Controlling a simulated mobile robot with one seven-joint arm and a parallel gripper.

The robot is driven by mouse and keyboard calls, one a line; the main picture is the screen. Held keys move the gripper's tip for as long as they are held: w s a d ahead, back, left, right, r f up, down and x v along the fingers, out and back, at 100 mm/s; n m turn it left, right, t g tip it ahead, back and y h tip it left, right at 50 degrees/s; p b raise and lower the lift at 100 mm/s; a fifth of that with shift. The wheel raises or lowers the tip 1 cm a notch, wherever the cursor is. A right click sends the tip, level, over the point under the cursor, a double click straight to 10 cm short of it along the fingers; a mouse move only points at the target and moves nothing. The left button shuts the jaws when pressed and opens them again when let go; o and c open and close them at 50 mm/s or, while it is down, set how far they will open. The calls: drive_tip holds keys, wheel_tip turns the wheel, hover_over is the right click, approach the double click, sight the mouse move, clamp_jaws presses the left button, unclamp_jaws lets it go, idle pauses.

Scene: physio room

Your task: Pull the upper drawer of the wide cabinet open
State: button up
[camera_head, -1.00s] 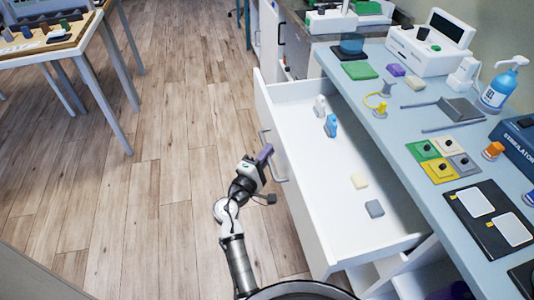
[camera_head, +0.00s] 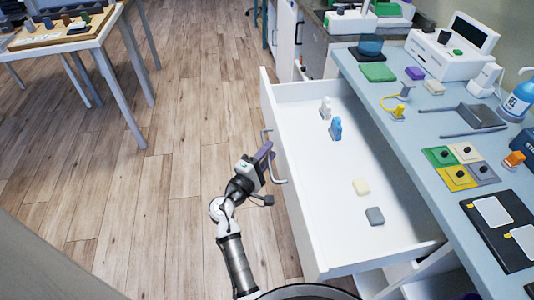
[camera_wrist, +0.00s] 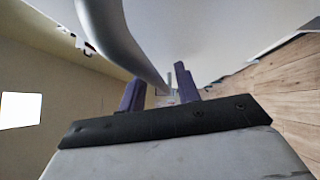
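The wide cabinet (camera_head: 436,165) stands at the right with a pale blue top. Its upper white drawer (camera_head: 350,235) is pulled far out, its inside open to view. The drawer's grey bar handle (camera_head: 280,180) is on the front, facing left. My gripper (camera_head: 264,152) is at the handle, just in front of the drawer front. In the wrist view, the purple fingers of my gripper (camera_wrist: 160,92) stand apart, and the handle bar (camera_wrist: 118,38) runs down to the gap between them. I cannot tell whether the fingers touch the bar.
Several small items lie in the drawer, including a blue bottle (camera_head: 336,128) and a grey block (camera_head: 375,216). The cabinet top holds trays, pads and a white device (camera_head: 455,50). A table (camera_head: 75,42) stands far left. The wooden floor (camera_head: 180,130) between is clear.

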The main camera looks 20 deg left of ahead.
drive_tip(key=b+v, duration=0.3)
drive_tip(key=v, duration=1)
drive_tip(key=shift+s, duration=0.4)
drive_tip(key=shift+a, duration=0.15)
